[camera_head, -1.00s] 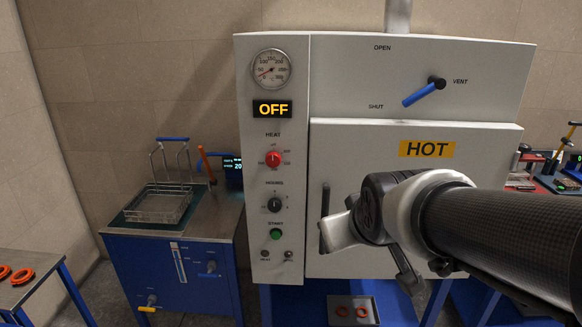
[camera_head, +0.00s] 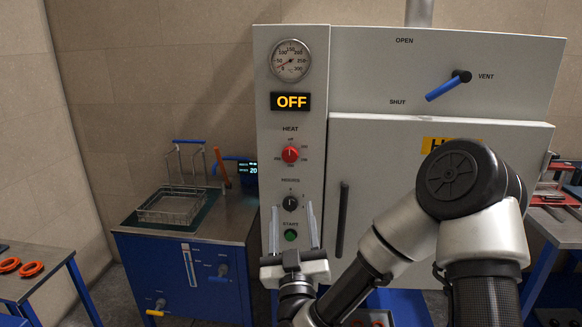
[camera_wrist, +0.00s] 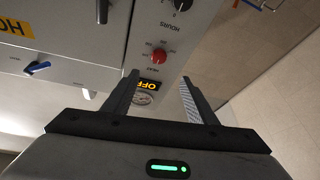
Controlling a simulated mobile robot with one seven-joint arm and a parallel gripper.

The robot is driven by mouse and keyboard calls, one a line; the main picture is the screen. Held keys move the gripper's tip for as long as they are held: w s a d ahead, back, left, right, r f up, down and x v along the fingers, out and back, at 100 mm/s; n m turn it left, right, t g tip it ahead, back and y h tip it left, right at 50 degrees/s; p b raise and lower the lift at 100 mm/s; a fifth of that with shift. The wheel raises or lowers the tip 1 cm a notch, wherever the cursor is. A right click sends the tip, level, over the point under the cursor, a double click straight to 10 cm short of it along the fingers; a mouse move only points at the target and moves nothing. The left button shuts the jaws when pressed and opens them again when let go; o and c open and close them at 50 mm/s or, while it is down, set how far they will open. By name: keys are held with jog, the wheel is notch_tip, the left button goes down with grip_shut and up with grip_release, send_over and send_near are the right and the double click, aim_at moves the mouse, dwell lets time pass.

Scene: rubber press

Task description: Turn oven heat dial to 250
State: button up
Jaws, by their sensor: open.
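The red heat dial (camera_head: 290,155) sits on the oven's left control panel, under the display (camera_head: 291,101) reading OFF and above the black hours dial (camera_head: 290,202). Its numbers are too small to read surely. My gripper (camera_head: 292,215) is open and empty, pointing up in front of the lower panel, its fingers below the heat dial and to either side of the green start button (camera_head: 291,235). In the wrist view the heat dial (camera_wrist: 159,56) appears beyond the open fingers (camera_wrist: 160,82), with nothing between them. The gripper does not touch the dial.
The oven door (camera_head: 400,150) is closed, with a dark vertical handle (camera_head: 342,218). A blue vent lever (camera_head: 445,88) is at upper right. A wire basket (camera_head: 172,206) stands on the blue bench at left. A table with orange rings (camera_head: 30,269) is at far left.

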aim_at(290, 159)
jog(key=p+x, duration=0.3)
jog(key=x, duration=1.4)
jog(key=shift+w+r, duration=0.1)
jog(key=c, duration=1.1)
jog(key=shift+o, duration=0.2)
jog(key=shift+m+b, duration=0.3)
jog(key=shift+b, duration=0.65)
